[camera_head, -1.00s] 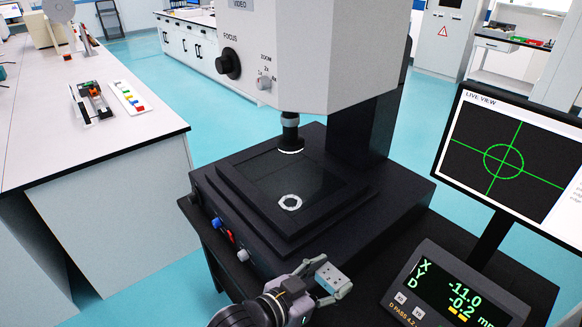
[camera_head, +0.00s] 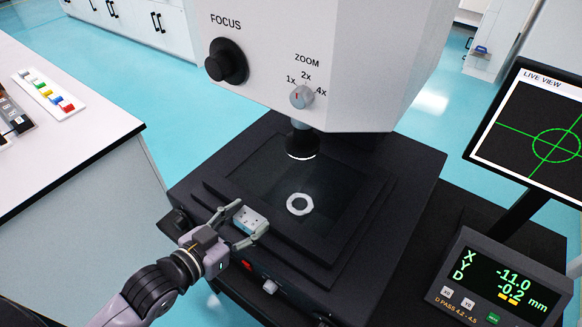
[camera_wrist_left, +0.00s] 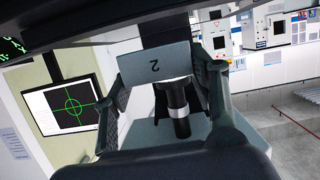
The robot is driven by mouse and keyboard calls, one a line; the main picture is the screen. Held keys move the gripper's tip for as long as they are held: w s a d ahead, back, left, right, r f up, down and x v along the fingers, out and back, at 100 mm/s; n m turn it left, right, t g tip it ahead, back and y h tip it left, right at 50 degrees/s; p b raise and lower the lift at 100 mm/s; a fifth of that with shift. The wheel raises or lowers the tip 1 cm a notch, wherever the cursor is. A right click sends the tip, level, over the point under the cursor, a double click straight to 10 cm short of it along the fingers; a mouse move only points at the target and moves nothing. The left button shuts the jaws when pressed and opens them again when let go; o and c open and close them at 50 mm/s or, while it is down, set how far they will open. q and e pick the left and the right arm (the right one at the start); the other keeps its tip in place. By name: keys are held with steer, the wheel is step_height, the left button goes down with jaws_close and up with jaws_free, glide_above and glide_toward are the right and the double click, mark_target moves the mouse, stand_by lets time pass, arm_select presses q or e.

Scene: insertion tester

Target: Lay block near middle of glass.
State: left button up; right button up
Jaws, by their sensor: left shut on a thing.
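My left gripper (camera_head: 236,222) is shut on a small grey metal block (camera_head: 250,221). It holds the block near the front left edge of the microscope's dark stage frame (camera_head: 310,248). In the left wrist view the block (camera_wrist_left: 155,69) sits between the two fingers and its face carries a "2". The dark glass (camera_head: 270,181) is set in the stage under the lens (camera_head: 302,142). My right gripper is not in view.
The white microscope head (camera_head: 330,60) with its focus and zoom knobs hangs low over the stage. A live-view monitor (camera_head: 535,130) and a readout box (camera_head: 500,280) stand at the right. Red and white buttons line the base front. The glass around the ring is clear.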

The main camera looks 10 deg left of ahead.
arm_select(q)
steer(key=p, duration=0.2)
glide_above(295, 188)
steer(key=shift+s+a+r, duration=0.1)
steer(key=shift+s, duration=0.1)
steer(key=shift+w, duration=0.2)
step_height(295, 188, down, 3)
steer(key=shift+f+p, duration=0.1)
steer(key=shift+p, duration=0.3)
steer(key=shift+f, duration=0.2)
steer(key=shift+f, duration=0.15)
steer(key=o, duration=1.3)
steer(key=shift+s, duration=0.1)
steer(key=shift+o, duration=0.7)
